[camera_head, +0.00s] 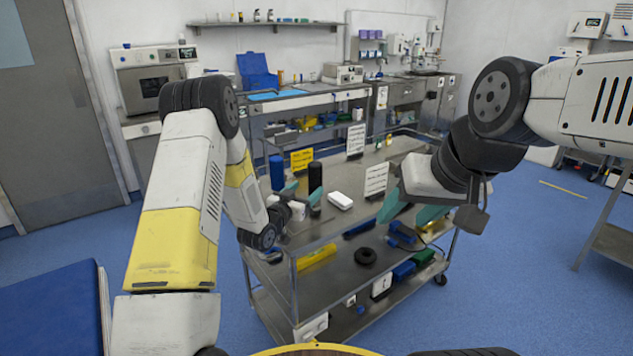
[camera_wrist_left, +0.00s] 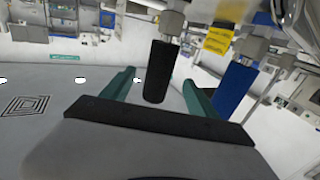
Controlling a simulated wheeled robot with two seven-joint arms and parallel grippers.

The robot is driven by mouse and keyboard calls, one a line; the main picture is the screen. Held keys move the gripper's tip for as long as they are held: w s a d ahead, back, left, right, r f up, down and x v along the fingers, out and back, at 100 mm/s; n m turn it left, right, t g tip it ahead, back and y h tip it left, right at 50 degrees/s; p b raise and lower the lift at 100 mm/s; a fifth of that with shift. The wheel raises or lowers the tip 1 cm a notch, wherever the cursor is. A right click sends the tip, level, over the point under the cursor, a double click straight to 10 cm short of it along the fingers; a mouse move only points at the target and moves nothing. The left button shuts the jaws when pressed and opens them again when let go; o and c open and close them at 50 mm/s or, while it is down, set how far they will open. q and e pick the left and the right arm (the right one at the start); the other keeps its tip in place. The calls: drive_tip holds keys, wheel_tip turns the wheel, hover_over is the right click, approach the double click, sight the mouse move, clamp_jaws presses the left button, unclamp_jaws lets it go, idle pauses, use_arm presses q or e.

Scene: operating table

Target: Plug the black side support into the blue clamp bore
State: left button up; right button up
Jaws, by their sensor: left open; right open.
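The black side support (camera_head: 315,176) is an upright black cylinder on the cart's top; the wrist view shows it upside down (camera_wrist_left: 159,70) with a grey fitting at its foot. My left gripper (camera_head: 301,190) is open beside it. In the wrist view the cylinder shows in the gap between the left gripper's teal fingers (camera_wrist_left: 158,97), with space on both sides. My right gripper (camera_head: 408,208) is open and empty over the cart's right part. Blue parts (camera_head: 402,236) lie below it; I cannot tell whether they are the blue clamp, and no bore is visible.
A blue cylinder (camera_head: 277,173) stands left of the black one, also in the wrist view (camera_wrist_left: 235,88). A yellow sign (camera_head: 302,160), white signs (camera_head: 376,181) and a white box (camera_head: 340,201) stand on the cart. Its lower shelf (camera_head: 335,284) holds a black ring (camera_head: 365,257) and coloured parts.

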sight(312, 173)
use_arm(q)
drive_tip(key=x, duration=0.6)
drive_tip(key=shift+w+d+r, duration=0.2)
drive_tip(key=shift+w, duration=0.15)
clamp_jaws()
drive_tip(key=shift+r, duration=0.1)
drive_tip(key=shift+r, duration=0.5)
wheel_tip(312, 173, up, 2)
drive_tip(key=shift+r, duration=0.2)
drive_tip(key=s+d+r+v, duration=0.1)
drive_tip(key=v, duration=1.5)
drive_tip(key=shift+d+r, duration=0.25)
drive_tip(key=shift+d, duration=0.15)
